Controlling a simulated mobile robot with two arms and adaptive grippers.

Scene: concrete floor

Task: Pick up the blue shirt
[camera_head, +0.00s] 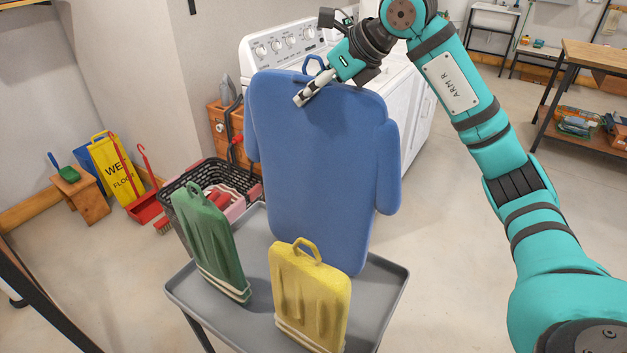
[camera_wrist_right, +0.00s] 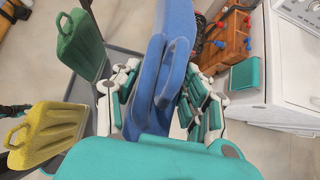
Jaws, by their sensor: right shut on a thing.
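The blue shirt (camera_head: 320,170) is a stiff, upright shape with short sleeves and a small loop at its top, in the middle of the head view. My right gripper (camera_head: 308,92) reaches down from the upper right and is shut on the shirt's top edge beside the loop. In the right wrist view the blue shirt (camera_wrist_right: 174,60) stands between the two fingers of my right gripper (camera_wrist_right: 165,98). I cannot tell whether the shirt's lower edge touches the tray. My left gripper is not in view.
A grey tray table (camera_head: 386,300) is below the shirt. A green garment (camera_head: 208,240) and a yellow garment (camera_head: 312,295) stand upright on it, in front of the shirt. A black basket (camera_head: 185,178) and a white washing machine (camera_head: 400,105) are behind. Open floor lies to the right.

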